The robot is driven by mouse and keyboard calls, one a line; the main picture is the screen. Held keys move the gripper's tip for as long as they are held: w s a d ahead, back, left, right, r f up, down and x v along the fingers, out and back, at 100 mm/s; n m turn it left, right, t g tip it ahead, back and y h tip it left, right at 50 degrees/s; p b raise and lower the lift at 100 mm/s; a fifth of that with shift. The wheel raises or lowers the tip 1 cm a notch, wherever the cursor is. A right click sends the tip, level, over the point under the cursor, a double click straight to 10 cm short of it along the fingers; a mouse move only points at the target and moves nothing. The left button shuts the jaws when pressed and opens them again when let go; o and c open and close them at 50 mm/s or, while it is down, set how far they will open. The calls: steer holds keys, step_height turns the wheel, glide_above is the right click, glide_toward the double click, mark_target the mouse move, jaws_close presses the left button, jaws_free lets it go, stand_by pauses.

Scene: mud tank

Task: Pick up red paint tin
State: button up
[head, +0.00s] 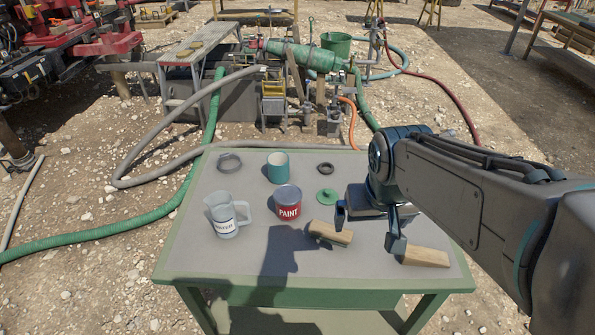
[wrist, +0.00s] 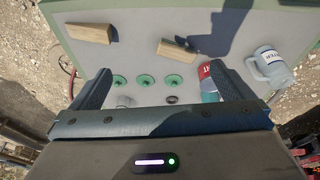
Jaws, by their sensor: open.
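The red paint tin (head: 288,207) stands upright on the table, with a grey top and a white "PAINT" label. In the wrist view the red tin (wrist: 205,72) shows beside the right finger, which hides part of it. My gripper (head: 368,230) is open and empty, to the right of the tin in the head view and apart from it, above the table's right part. In the wrist view the jaws of my gripper (wrist: 162,68) are spread wide with nothing held between them.
The table (head: 190,250) also holds a clear labelled jug (head: 224,218) left of the tin, a teal cylinder (head: 278,170) behind it, a grey ring (head: 229,163), a dark ring (head: 325,168), a green flanged part (head: 327,196) and two wooden blocks (head: 330,235) (head: 425,257). The front left is clear.

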steer(key=w+a+f+n+b, duration=0.1)
steer(key=w+a+f+b, duration=0.15)
steer(key=w, duration=0.45)
steer(key=w+a+f+b, duration=0.1)
steer(key=w+a+f, duration=0.3)
steer(key=w, duration=0.3)
steer(key=t+y+b, duration=0.1)
steer(key=b, duration=0.2)
glide_toward(287, 197)
steer(key=shift+n, duration=0.5)
steer(key=x, duration=0.8)
steer(key=shift+x, duration=3.05)
steer(key=shift+d+r, duration=0.1)
steer(key=shift+d, duration=0.05)
steer(key=c, duration=1.2)
